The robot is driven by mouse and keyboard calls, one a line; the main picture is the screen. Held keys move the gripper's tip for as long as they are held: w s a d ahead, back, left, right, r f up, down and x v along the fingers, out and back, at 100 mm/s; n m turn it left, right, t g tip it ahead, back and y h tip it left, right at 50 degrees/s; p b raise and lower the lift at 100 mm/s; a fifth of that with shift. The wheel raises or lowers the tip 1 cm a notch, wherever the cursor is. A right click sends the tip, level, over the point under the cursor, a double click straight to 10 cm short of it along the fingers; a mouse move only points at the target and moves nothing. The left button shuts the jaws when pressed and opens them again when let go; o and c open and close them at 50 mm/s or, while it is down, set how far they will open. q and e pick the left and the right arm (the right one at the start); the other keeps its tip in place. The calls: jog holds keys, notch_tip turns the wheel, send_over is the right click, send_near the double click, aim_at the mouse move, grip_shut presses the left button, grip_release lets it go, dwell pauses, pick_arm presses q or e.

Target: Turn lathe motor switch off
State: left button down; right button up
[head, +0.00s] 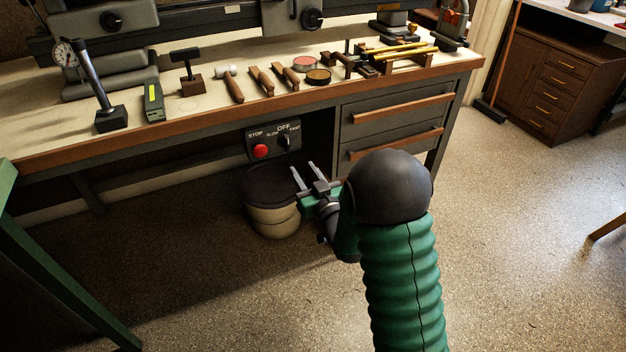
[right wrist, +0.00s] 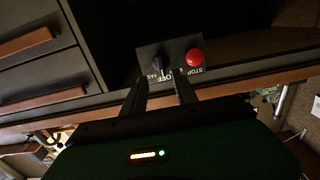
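The lathe motor switch is a dark rotary knob (head: 286,142) on a dark panel (head: 257,137) under the bench's front edge. The panel is lettered STOP, SLOW, OFF and FAST, and a red stop button (head: 261,151) sits left of the knob. I cannot tell which mark the knob points to. My right gripper (head: 303,168) is open and empty, below and in front of the panel, its fingers pointing towards it. In the right wrist view the panel appears upside down, with the knob (right wrist: 157,63) just beyond the parted fingertips (right wrist: 161,75), apparently apart from them. My left gripper is not in view.
A round, dark-topped stool or bin (head: 272,192) stands below the panel, beside my right gripper. Drawers (head: 392,122) are right of the panel. Hand tools and tins lie on the bench (head: 215,115). A green table edge (head: 60,270) is at left.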

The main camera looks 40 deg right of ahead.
jog(key=v, duration=0.6)
jog(key=shift+s+p, duration=0.2)
jog(key=shift+p, duration=0.2)
jog(key=shift+a+f, duration=0.1)
jog(key=shift+a, duration=0.05)
jog(key=s+a+f+n+g+y, duration=0.1)
jog(key=a+f+g+y, duration=0.1)
jog(key=a+f+g, duration=0.55)
jog(key=s+a+f+n+g+y, duration=0.1)
jog(key=s+a+f+g, duration=0.1)
jog(key=s+a+g, duration=0.4)
jog(key=s+a+f+n+g+y, duration=0.15)
jog(key=s+a, duration=0.25)
jog(key=s, duration=0.5)
jog(key=w+r+p+v, duration=0.1)
jog(key=w+p+v, duration=0.2)
jog(key=p+v, duration=1.3)
jog(key=w+a+p+v, duration=0.1)
jog(key=w+p+v, duration=0.3)
jog(key=p+v, duration=1.3)
jog(key=shift+w+a+r+m+p, duration=0.35)
jog(key=shift+r+p, duration=0.1)
jog(key=shift+p, duration=0.2)
